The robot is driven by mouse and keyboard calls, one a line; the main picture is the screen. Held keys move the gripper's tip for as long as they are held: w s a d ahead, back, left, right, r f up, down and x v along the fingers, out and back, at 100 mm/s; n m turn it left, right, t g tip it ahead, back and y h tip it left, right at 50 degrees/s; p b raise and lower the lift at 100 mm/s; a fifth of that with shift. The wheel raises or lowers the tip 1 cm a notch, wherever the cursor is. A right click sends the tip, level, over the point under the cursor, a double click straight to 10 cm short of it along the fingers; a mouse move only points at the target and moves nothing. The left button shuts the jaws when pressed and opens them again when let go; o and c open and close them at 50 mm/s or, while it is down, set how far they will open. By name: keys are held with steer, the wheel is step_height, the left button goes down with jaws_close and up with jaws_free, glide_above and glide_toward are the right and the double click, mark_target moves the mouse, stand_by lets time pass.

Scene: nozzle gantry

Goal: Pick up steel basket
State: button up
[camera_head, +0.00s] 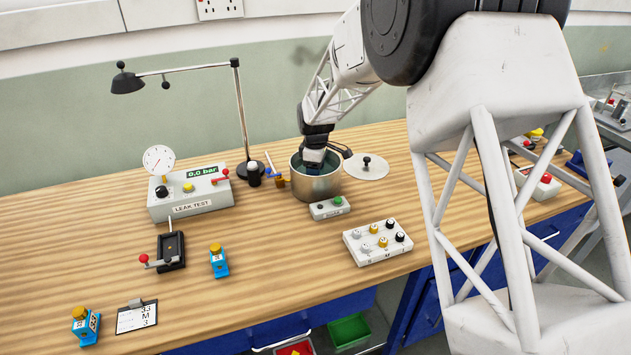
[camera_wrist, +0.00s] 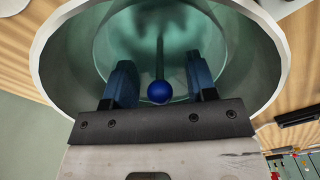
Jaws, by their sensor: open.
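A round steel pot (camera_head: 317,187) stands on the wooden bench. It also fills the wrist view (camera_wrist: 62,60), with greenish liquid or tint inside. Inside it, a thin upright rod topped by a blue ball (camera_wrist: 158,92) shows, which looks like the steel basket's handle. The basket body is hard to make out through the green. My gripper (camera_head: 314,163) reaches down into the pot's mouth. In the wrist view its two blue fingers (camera_wrist: 161,75) are open, one on each side of the rod and ball, with gaps on both sides.
A round lid with a black knob (camera_head: 366,168) lies right of the pot. A small button box (camera_head: 329,207) sits in front. A lamp (camera_head: 240,100) and leak test box (camera_head: 190,193) stand to the left. A white knob panel (camera_head: 377,242) is front right.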

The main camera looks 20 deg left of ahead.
jaws_close()
steer(key=shift+r, duration=0.15)
step_height(320, 180, up, 18)
stand_by(0.9)
stand_by(0.5)
